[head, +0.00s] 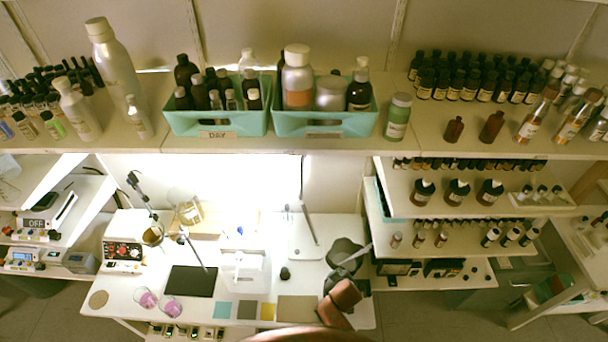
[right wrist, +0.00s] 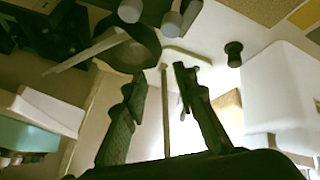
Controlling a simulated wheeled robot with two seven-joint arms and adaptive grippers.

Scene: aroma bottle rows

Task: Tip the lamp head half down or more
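The lamp appears to be the slim pale stand on the bench, with a flat white base (head: 304,253) and a thin upright bar (head: 311,226) that I take for its head. In the right wrist view a thin bar (right wrist: 166,115) shows between the fingers of my right gripper (right wrist: 160,74), and the white base (right wrist: 187,60) lies beyond the fingertips. The fingers are apart; I see no clear contact with the bar. The bar's hinge is too small to make out. My left gripper is in no view.
A dark bowl with a pale rod (right wrist: 129,55) stands close beside the lamp; the bowl also shows in the head view (head: 343,247). A small black knob-like piece (head: 285,273) and a white box (head: 243,264) are to the left. A bottle shelf (head: 330,144) overhangs the bench.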

